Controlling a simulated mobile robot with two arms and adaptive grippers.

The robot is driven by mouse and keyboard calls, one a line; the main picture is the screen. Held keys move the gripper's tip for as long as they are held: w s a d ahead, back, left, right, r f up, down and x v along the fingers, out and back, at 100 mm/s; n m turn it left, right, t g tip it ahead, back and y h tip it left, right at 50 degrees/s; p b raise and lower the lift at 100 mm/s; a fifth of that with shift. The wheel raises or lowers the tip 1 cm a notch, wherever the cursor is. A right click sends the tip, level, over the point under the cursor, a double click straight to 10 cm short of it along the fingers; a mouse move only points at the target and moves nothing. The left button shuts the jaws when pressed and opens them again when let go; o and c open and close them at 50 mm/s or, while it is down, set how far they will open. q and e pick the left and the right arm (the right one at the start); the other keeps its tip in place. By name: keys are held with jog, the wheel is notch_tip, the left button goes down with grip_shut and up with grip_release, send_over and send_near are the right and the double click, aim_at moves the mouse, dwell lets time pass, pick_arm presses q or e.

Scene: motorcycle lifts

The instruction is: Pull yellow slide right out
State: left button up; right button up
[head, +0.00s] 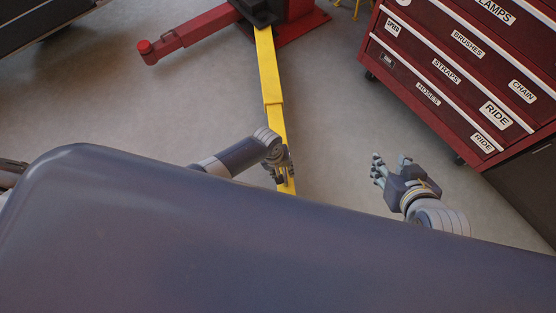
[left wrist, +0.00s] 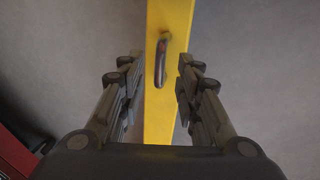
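The yellow slide (head: 268,72) is a long bar running from the dark joint of a red lift toward me. In the left wrist view the yellow slide (left wrist: 168,25) passes between my fingers, with a dark handle (left wrist: 161,62) on its face. My left gripper (head: 280,174) is at the near end of the slide. In the left wrist view my left gripper (left wrist: 157,88) is open, one finger on each side of the bar, with gaps between. My right gripper (head: 391,168) is open and empty, to the right of the slide, above the floor.
A red tool cabinet (head: 455,75) with labelled drawers stands at the upper right. A red lift arm (head: 190,32) reaches left from the lift base (head: 300,20). A dark platform (head: 40,22) is at the upper left. The grey floor between slide and cabinet is clear.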

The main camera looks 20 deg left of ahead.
pick_arm(q)
notch_tip(320, 180, up, 9)
jog(key=a, duration=0.1)
jog(key=shift+s+a+f, duration=0.2)
jog(key=shift+s+a, duration=0.05)
jog(key=shift+s, duration=0.1)
dwell(0.6)
